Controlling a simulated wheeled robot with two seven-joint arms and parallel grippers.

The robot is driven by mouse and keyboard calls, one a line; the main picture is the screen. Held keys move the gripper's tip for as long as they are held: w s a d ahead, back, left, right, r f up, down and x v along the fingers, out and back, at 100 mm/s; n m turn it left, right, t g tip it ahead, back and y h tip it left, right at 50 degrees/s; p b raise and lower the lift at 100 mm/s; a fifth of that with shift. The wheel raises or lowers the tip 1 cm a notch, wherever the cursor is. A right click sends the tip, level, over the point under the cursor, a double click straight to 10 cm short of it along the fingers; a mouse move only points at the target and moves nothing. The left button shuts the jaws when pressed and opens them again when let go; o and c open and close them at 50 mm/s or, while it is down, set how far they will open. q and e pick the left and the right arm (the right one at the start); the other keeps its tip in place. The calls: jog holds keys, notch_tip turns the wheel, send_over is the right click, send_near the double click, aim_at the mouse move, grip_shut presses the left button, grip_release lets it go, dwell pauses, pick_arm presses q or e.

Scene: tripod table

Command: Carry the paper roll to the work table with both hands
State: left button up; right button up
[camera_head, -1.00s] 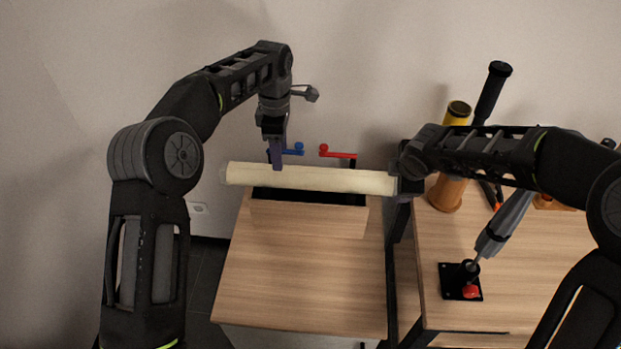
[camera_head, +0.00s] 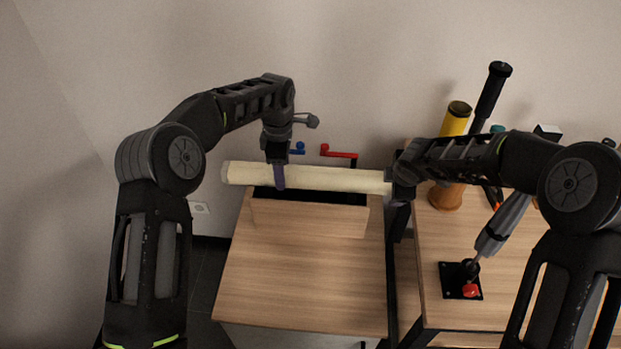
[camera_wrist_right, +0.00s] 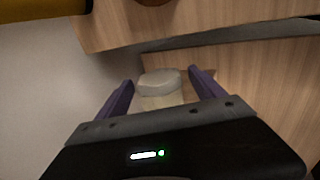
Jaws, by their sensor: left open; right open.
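The paper roll (camera_head: 335,180) is a long cream cylinder lying level across the box at the back of the wooden stand, in the head view. My left gripper (camera_head: 279,188) points down at the roll, left of its middle, with a purple finger in front of it; it is open. My right gripper (camera_head: 392,188) is at the roll's right end, partly hidden by its own arm. In the right wrist view its open purple fingers (camera_wrist_right: 163,85) stand on either side of the roll's pale end (camera_wrist_right: 160,85). The work table (camera_head: 440,305) is at the right.
A wooden box (camera_head: 310,220) with a dark opening lies under the roll. Red (camera_head: 338,154) and blue (camera_head: 299,149) handles stand behind it. On the work table are a yellow tube (camera_head: 456,119), a black-handled tool (camera_head: 492,92) and a black base with a red knob (camera_head: 461,281).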

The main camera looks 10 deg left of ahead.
pick_arm(q)
jog(key=shift+f, duration=0.2)
pick_arm(e)
jog(key=shift+w+f, duration=0.1)
jog(key=shift+f, duration=0.05)
pick_arm(q)
grip_shut()
pick_arm(e)
jog(key=c, duration=1.2)
grip_shut()
pick_arm(q)
jog(key=shift+r, duration=0.15)
